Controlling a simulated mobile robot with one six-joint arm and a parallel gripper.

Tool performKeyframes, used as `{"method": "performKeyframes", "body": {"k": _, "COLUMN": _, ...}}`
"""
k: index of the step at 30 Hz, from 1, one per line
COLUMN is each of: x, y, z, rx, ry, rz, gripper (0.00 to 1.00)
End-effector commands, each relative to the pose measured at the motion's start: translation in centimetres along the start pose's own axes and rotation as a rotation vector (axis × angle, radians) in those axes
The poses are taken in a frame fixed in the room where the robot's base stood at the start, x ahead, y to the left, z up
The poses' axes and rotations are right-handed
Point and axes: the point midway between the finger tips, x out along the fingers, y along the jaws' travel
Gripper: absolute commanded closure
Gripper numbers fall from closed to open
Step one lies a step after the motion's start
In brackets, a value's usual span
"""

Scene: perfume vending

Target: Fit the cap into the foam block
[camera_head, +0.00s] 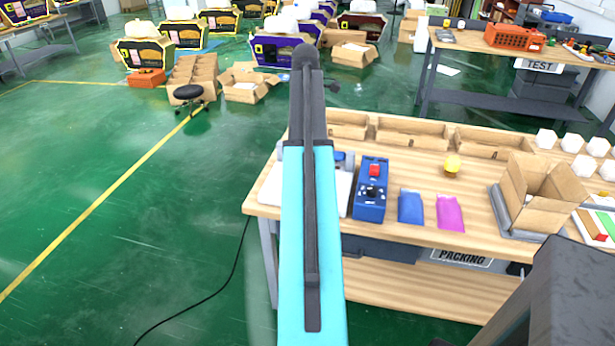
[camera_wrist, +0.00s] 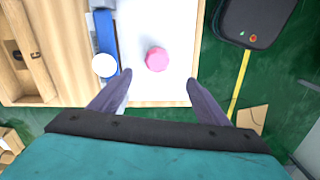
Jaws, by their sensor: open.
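A pink faceted piece, which looks like the cap (camera_wrist: 157,59), sits on a white flat surface (camera_wrist: 178,22) in the wrist view. My gripper (camera_wrist: 157,96) is open and empty. Its two dark fingers are spread apart, with the pink piece beyond their tips and between their lines. A round white piece (camera_wrist: 104,65) lies left of it, against a blue strip (camera_wrist: 105,35). I cannot tell for sure which thing is the foam block. In the head view my arm hides the pink piece and my gripper.
White hexagonal pieces (camera_head: 584,166) stand at the right. A dark device (camera_wrist: 256,20) is right of the white surface in the wrist view.

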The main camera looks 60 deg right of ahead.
Motion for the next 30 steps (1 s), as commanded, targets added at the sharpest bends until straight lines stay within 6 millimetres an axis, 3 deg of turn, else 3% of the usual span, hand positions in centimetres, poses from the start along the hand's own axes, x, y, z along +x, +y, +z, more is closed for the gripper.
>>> {"method": "performKeyframes", "body": {"k": 16, "x": 0.4, "y": 0.1, "z": 0.3, "rx": 0.0, "ry": -0.001, "rz": -0.001, "gripper": 0.3}}
{"method": "performKeyframes", "body": {"k": 30, "x": 5.5, "y": 0.1, "z": 0.4, "rx": 0.001, "ry": -0.001, "rz": -0.001, "gripper": 0.3}}
